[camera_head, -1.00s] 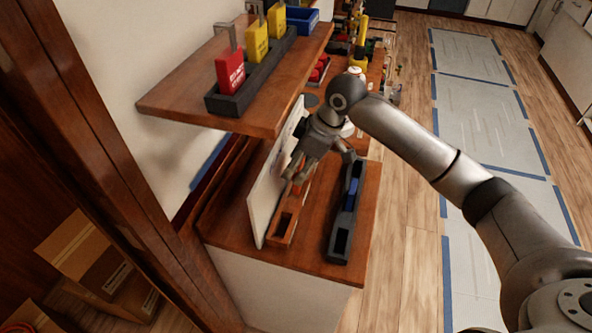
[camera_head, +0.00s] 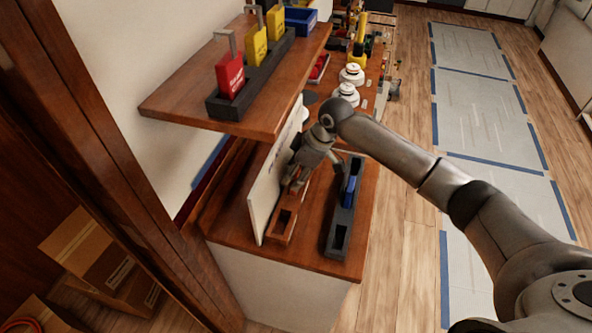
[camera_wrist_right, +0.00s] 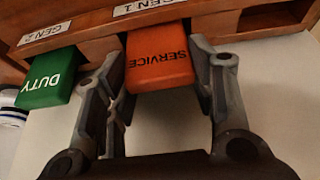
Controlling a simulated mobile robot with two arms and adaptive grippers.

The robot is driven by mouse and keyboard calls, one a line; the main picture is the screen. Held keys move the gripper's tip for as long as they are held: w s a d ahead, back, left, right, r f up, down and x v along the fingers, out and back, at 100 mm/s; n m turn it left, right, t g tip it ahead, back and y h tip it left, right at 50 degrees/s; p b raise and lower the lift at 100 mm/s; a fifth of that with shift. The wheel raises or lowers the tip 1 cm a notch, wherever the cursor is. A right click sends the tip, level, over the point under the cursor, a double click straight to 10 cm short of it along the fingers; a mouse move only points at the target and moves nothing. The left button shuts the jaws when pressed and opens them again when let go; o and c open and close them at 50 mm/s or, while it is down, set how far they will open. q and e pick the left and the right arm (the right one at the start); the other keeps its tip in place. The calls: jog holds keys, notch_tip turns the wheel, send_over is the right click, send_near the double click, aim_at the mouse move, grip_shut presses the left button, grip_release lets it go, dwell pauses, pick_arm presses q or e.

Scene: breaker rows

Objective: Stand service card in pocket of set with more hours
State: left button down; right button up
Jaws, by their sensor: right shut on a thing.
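The orange service card (camera_wrist_right: 159,62) is between the two fingers of my right gripper (camera_wrist_right: 160,105), which is shut on it. In the wrist view its far end meets a wooden rack (camera_wrist_right: 85,38), near the label "GEN 1" (camera_wrist_right: 145,6). I cannot tell how deep it sits in a pocket. A green "DUTY" card (camera_wrist_right: 47,78) is at the rack to the left, by the label "GEN 2" (camera_wrist_right: 44,33). In the head view my right gripper (camera_head: 297,182) is low over the wooden rack (camera_head: 281,227), beside a white board (camera_head: 262,207). No hours reading is legible. My left gripper is out of view.
A dark tray (camera_head: 337,237) with a blue piece (camera_head: 349,190) lies to the right of the rack. A wooden shelf (camera_head: 180,103) overhangs at left, with a red tag (camera_head: 230,74) and yellow tags in a dark holder. White domed units (camera_head: 346,93) stand farther back.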

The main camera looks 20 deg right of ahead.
jog(key=o, duration=1)
jog(key=shift+r, duration=0.2)
jog(key=b+v, duration=0.1)
jog(key=v, duration=1.1)
jog(key=shift+b, duration=0.4)
